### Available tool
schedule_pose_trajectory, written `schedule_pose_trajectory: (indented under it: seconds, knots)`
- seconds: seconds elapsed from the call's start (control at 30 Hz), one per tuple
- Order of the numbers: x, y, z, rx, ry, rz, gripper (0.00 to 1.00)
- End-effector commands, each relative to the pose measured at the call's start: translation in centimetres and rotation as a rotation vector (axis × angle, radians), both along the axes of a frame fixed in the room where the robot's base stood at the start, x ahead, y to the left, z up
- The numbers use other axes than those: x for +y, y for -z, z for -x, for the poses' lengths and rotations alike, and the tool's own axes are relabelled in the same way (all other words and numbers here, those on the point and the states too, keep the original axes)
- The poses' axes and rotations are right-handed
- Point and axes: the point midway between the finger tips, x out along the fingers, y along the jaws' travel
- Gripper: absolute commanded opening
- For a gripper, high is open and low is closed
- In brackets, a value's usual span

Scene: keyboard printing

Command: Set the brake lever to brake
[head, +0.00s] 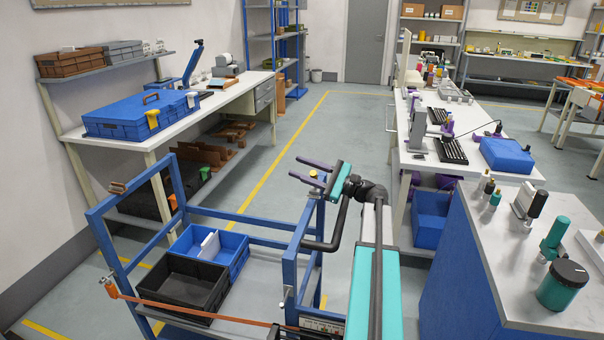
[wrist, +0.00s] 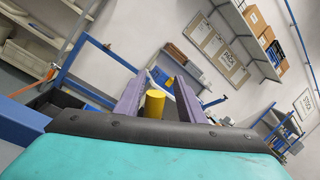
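My gripper (head: 309,173) has two purple fingers spread apart, and it is over the right side of the blue cart. A yellow cylinder (wrist: 154,103) shows between the fingers in the wrist view, with a gap beside it. It also shows as a small yellow knob (head: 313,174) in the head view. It may be the brake lever's grip; its lower part is hidden. An orange-red bar (head: 205,314) crosses the cart's near side. I cannot tell the lever's setting.
The blue cart frame (head: 98,235) holds a black crate (head: 180,290) and a blue crate (head: 238,258). A workbench (head: 205,115) with a blue case stands behind at left. A counter (head: 500,250) and a white bench (head: 425,165) stand at right. The aisle floor behind is clear.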

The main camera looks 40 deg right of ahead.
Motion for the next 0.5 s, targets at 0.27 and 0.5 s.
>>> schedule_pose_trajectory:
  seconds: [0.27,0.5]
  knots:
    - [0.6,-2.1,0.9,-0.001,-0.001,0.0,0.36]
    - [1.8,-2.3,2.9,-0.001,-0.001,0.0,0.36]
